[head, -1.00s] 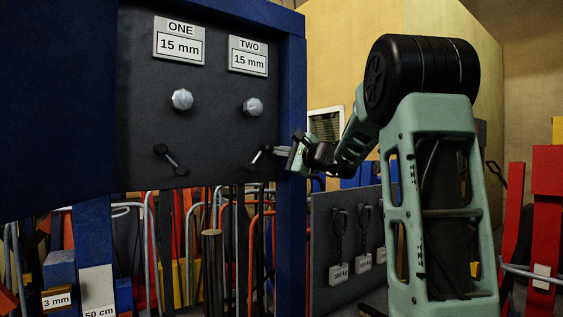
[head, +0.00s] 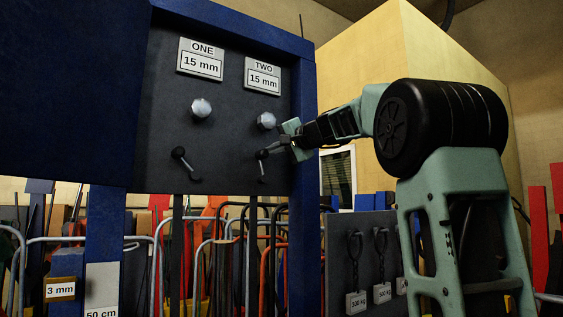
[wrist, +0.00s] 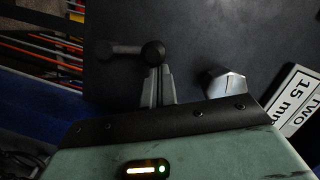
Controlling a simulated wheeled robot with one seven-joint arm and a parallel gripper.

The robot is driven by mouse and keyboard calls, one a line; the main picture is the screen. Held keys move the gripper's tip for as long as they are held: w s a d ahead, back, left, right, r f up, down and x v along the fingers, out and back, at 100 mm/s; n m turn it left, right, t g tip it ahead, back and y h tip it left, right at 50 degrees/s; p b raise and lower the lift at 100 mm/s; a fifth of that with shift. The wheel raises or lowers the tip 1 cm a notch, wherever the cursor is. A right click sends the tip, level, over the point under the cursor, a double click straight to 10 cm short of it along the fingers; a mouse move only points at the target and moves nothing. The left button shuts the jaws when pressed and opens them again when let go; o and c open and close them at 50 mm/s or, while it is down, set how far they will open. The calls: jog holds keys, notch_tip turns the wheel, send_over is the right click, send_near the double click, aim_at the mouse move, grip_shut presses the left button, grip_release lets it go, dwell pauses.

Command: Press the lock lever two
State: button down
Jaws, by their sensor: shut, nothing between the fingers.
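Lock lever two (head: 262,168) is a small dark lever on the dark panel, under the TWO 15 mm sign (head: 263,76) and its silver bolt head (head: 266,121). It hangs nearly straight down. It also shows in the wrist view (wrist: 125,49), running left from a round black end. My gripper (head: 268,152) is shut and empty, reaching in from the right at the lever's upper end. In the wrist view its fingertips (wrist: 155,72) are right at that round end; whether they touch it is unclear. Lever one (head: 186,164) slants down to the right, left of lever two.
The ONE 15 mm sign (head: 201,59) and its bolt head (head: 201,108) are on the same panel. A blue frame post (head: 305,160) stands right of lever two, close beneath my wrist. Racks and hanging weights (head: 357,301) stand lower down behind.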

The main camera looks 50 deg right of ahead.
jog(key=a+n+b, duration=0.1)
jog(key=a+n, duration=0.1)
jog(key=w+a+n+h+b, duration=0.1)
jog(key=a, duration=0.1)
jog(key=shift+f+n+g+b, duration=0.35)
jog(key=shift+f+n+g, duration=0.05)
jog(key=shift+a, duration=0.1)
dwell(0.6)
